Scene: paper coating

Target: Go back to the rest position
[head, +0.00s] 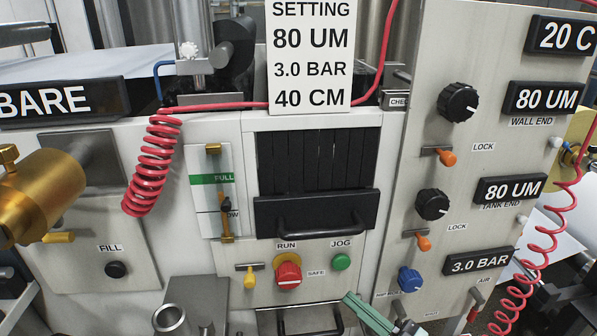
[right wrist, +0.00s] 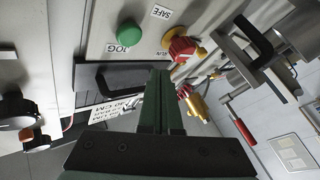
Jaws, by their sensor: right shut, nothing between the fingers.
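My right gripper (head: 352,300) shows at the bottom of the head view, its green fingers closed together with nothing between them. In the right wrist view its shut fingers (right wrist: 159,78) point at the machine's front. The fingertips are close to the control panel, below the green JOG button (head: 341,262) and right of the red RUN knob (head: 288,274). I cannot tell whether they touch anything. My left gripper cannot be made out in the head view.
A dark handle (head: 320,228) juts out under the slatted window. A panel with knobs and a blue knob (head: 410,279) stands at the right. A brass cylinder (head: 45,195) projects at the left. Red coiled hoses (head: 152,165) hang on both sides. A metal cup (head: 170,318) stands at the bottom.

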